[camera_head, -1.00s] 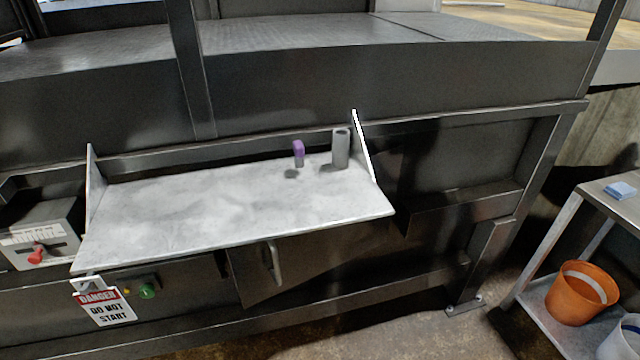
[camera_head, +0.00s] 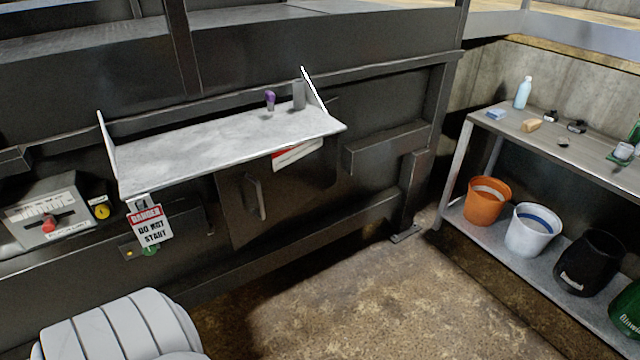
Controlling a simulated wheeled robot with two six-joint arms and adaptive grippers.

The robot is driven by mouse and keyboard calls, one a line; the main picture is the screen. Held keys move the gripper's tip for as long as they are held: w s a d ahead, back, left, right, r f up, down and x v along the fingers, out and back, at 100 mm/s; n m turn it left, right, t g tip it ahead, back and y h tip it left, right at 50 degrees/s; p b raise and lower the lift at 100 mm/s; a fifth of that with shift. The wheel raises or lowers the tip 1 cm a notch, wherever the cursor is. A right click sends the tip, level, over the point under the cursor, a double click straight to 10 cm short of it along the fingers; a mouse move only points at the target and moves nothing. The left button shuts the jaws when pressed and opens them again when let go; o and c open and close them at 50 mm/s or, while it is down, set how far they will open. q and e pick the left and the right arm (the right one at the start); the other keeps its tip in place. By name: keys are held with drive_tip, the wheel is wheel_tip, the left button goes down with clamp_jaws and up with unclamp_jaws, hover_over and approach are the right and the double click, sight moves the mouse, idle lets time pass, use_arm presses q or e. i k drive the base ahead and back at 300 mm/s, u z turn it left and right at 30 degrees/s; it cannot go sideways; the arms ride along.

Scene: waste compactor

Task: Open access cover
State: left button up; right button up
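The access cover appears to be the dark panel (camera_head: 235,205) with a pale vertical handle (camera_head: 255,196), low on the compactor's front under the metal shelf. It looks closed, though the shelf hides its upper edge. A red and white label (camera_head: 297,153) partly shows beside it, below the shelf. A "DANGER DO NOT START" tag (camera_head: 149,225) hangs left of the panel, partly over a green button (camera_head: 150,250). Neither of my grippers is in view.
The shelf (camera_head: 215,150) juts out above the panel and carries a purple item (camera_head: 270,99) and a grey cylinder (camera_head: 299,94). A control box (camera_head: 48,217) is at left. A side table (camera_head: 590,163) with buckets stands at right. The floor (camera_head: 330,290) in front is clear.

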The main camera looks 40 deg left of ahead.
sight(255, 195)
drive_tip(key=z, duration=0.5)
drive_tip(key=i, duration=1.2)
drive_tip(key=u, duration=1.55)
drive_tip(key=i, duration=0.75)
drive_tip(key=u, duration=0.85)
